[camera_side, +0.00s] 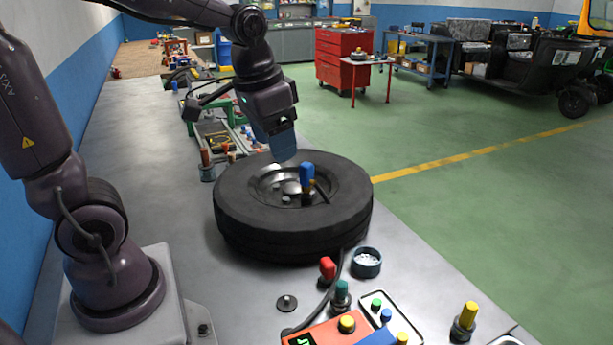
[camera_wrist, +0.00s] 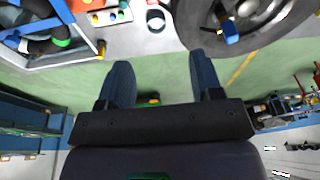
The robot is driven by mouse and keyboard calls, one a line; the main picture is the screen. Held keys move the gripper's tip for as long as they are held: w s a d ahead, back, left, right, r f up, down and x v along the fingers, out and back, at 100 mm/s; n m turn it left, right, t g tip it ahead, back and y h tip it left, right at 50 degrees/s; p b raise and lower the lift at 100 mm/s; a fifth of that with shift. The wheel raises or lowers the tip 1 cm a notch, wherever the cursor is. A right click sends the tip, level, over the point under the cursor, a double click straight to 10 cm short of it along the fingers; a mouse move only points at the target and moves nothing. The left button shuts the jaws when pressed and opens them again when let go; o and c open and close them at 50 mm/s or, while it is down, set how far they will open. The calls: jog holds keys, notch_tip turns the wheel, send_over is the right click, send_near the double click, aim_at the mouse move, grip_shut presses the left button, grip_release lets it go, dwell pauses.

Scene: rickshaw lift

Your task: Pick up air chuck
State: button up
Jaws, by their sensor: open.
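The air chuck (camera_side: 307,174) looks like an upright blue-handled piece with an orange-brown lower part, on the hub area of a black tire (camera_side: 245,215). In the wrist view the blue piece (camera_wrist: 231,32) shows at the upper right, on the wheel (camera_wrist: 200,28). My gripper (camera_side: 283,150) is above the tire, a little left of and above the air chuck in the side view. In the wrist view its two dark blue fingers (camera_wrist: 162,75) are spread apart with nothing between them. The chuck's lower end is partly hidden.
An orange box with knobs (camera_side: 335,332), a small dark cup (camera_side: 366,262) and a red-topped piece (camera_side: 327,269) stand in front of the tire. A green-framed tray of tools (camera_side: 215,135) lies behind it. Bare grey bench shows left of the tire.

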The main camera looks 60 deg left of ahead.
aim_at(307, 164)
jog(key=w+a+f+m+g, duration=0.1)
jog(key=w+a+m, duration=0.3)
jog(key=a, duration=0.1)
jog(key=w+a+f+m+g, duration=0.1)
jog(key=w+a+f+m, duration=0.1)
jog(key=w+a+m, duration=0.3)
jog(key=w+a+f+m+g+y, duration=0.1)
jog(key=w+a+f+m, duration=0.1)
jog(key=w+a+m, duration=0.3)
jog(key=shift+a+f, duration=0.25)
jog(key=shift+a, duration=0.35)
jog(key=shift+f, duration=0.4)
jog(key=f, duration=0.4)
jog(key=a+f, duration=0.1)
jog(key=f, duration=0.1)
jog(key=shift+s+f, duration=0.2)
jog(key=shift+f, duration=0.2)
jog(key=shift+s+a+f, duration=0.1)
jog(key=shift+f, duration=2.45)
jog(key=c, duration=1.1)
jog(key=shift+o, duration=0.2)
